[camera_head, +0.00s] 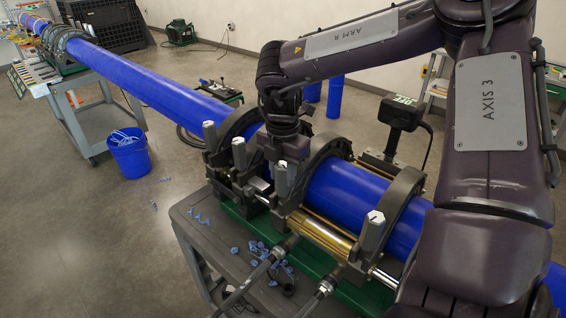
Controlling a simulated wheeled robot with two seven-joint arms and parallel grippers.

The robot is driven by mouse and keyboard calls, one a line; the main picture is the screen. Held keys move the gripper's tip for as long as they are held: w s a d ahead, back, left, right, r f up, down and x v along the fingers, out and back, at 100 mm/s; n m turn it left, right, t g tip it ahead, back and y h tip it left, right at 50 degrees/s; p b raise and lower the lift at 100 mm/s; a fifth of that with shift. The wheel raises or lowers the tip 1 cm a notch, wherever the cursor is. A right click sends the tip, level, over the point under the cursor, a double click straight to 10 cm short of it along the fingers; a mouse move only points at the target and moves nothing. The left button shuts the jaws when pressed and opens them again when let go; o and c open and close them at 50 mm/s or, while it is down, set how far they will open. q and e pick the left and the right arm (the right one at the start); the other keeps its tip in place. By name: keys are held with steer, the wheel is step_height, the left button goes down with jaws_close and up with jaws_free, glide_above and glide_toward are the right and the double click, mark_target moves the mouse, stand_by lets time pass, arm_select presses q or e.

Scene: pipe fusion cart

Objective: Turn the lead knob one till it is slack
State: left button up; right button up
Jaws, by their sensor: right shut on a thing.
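A pipe fusion machine with dark ring clamps (328,152) holds a long blue pipe (347,191). Grey upright knobs with white-marked tops stand along its near side: one at the far left clamp (210,136), one beside it (239,153), one near the middle (281,179) and one at the near right clamp (373,231). No label shows which is lead knob one. My right gripper (283,154) points down over the clamps near the middle. It is shut on a knob there, and its fingers and wrist hide most of that contact. My left gripper is out of view.
The machine stands on a grey cart (195,232) with loose blue shavings (268,256) and hoses at its near edge. A blue bucket (129,153) stands on open floor at left. A dark box on a post (399,113) rises behind the machine.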

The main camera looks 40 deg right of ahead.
steer(key=shift+n, duration=0.9)
steer(key=shift+n, duration=1.4)
steer(key=n, duration=0.3)
steer(key=shift+n+p, duration=0.3)
steer(key=shift+n, duration=1.2)
